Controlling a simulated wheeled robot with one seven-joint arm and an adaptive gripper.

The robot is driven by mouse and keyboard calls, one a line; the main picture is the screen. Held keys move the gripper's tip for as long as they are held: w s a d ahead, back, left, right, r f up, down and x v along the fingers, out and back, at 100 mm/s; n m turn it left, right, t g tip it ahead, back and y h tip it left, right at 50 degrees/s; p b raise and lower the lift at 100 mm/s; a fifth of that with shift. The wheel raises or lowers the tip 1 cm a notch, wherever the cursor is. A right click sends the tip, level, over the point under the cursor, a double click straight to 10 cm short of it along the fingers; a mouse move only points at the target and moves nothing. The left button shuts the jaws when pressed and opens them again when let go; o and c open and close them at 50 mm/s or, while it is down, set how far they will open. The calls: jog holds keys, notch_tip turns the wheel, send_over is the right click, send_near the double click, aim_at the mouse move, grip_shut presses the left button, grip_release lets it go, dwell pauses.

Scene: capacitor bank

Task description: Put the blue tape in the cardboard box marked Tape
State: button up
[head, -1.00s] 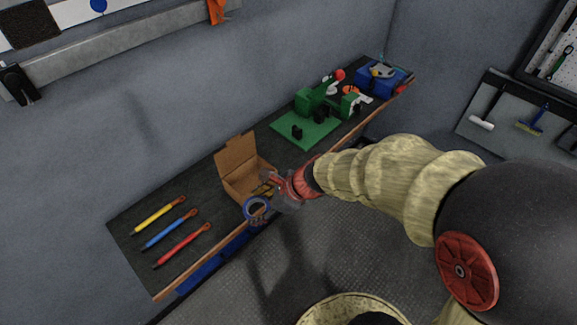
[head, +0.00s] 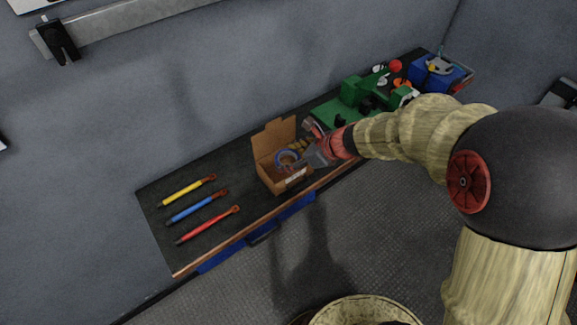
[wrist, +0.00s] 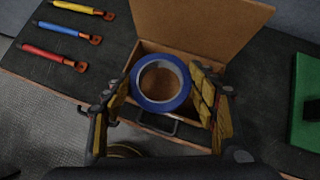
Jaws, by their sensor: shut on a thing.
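The blue tape (wrist: 137,93) is a roll with a pale core. In the wrist view it sits between the two fingers of my gripper (wrist: 165,100), which is shut on it. In the head view the blue tape (head: 283,161) shows at the cardboard box's opening, at the tip of my gripper (head: 303,157). The cardboard box (head: 268,178) is open with its lid raised at the back, and a label shows on its front. It also shows behind and below the tape in the wrist view (wrist: 200,35). I cannot tell how deep the tape is inside.
Yellow (head: 187,191), blue (head: 197,207) and red (head: 208,225) tools lie on the bench (head: 160,225) left of the box. A green base (head: 335,113) with a green device stands to the right, and a blue device (head: 437,75) is beyond it. Bare bench separates the tools from the box.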

jog(key=shift+w+a+f+b, duration=0.25)
jog(key=shift+w+f+b, duration=0.05)
jog(key=shift+w+f, duration=0.85)
jog(key=shift+w+f+b, duration=0.15)
jog(key=shift+f+b, duration=0.55)
jog(key=shift+f, duration=1.2)
jog(key=shift+f+b, duration=0.35)
jog(key=shift+f, duration=0.05)
jog(key=shift+f, duration=0.2)
jog(key=o, duration=0.9)
jog(key=shift+f, duration=0.1)
jog(key=shift+c, duration=0.2)
